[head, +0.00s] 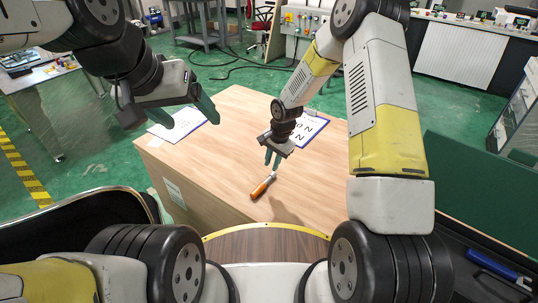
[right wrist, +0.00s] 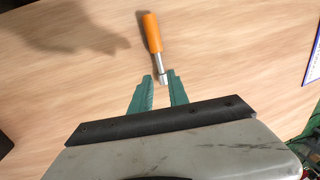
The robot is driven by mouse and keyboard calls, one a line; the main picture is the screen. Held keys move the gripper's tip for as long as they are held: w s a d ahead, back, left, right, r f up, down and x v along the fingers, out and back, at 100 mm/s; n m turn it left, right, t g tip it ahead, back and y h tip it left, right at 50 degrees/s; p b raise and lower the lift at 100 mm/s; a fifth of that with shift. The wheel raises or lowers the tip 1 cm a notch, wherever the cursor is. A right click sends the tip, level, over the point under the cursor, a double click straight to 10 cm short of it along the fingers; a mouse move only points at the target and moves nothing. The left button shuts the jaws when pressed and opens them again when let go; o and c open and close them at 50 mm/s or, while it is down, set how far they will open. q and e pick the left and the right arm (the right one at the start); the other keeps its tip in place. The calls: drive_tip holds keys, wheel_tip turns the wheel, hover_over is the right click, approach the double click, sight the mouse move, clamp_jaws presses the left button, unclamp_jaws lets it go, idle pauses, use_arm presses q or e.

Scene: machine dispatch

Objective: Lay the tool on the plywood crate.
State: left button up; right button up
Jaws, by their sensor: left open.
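The tool (head: 262,187) has an orange handle and a thin metal shaft. It appears to lie on the top of the plywood crate (head: 225,160), a large light-wood box in the middle of the head view. My right gripper (head: 272,160) is just above the shaft end. In the right wrist view the tool (right wrist: 152,33) points its shaft tip between the green fingertips (right wrist: 162,78), which stand apart with gaps beside the shaft. I cannot tell whether they touch it. My left gripper (head: 190,108) is open and empty over the crate's far left part.
A clipboard (head: 310,124) with a printed sheet lies on the crate behind my right gripper. Another clipboard (head: 178,126) lies at the far left edge, below my left gripper. A grey control box (head: 300,30) stands behind.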

drive_tip(key=s+d+r+n+t, duration=0.1)
drive_tip(key=s+d+r, duration=0.15)
drive_tip(key=r, duration=0.55)
drive_tip(key=s+d+r+n+h, duration=0.1)
drive_tip(key=s+d+r, duration=0.15)
drive_tip(key=r, duration=0.65)
drive_tip(key=s+d+r+n+t, duration=0.1)
drive_tip(key=s+d+r, duration=0.15)
drive_tip(key=r, duration=0.55)
drive_tip(key=s+d+r+n+t, duration=0.1)
drive_tip(key=s+d+r+n, duration=0.1)
drive_tip(key=s+r, duration=0.3)
drive_tip(key=s+d+r+n+t+y, duration=0.1)
drive_tip(key=s+r, duration=0.5)
drive_tip(key=s, duration=0.8)
drive_tip(key=shift+s+d+r+n+t, duration=0.3)
drive_tip(key=shift+d+n+t, duration=0.1)
drive_tip(key=shift+d+n, duration=0.4)
drive_tip(key=shift+a, duration=0.1)
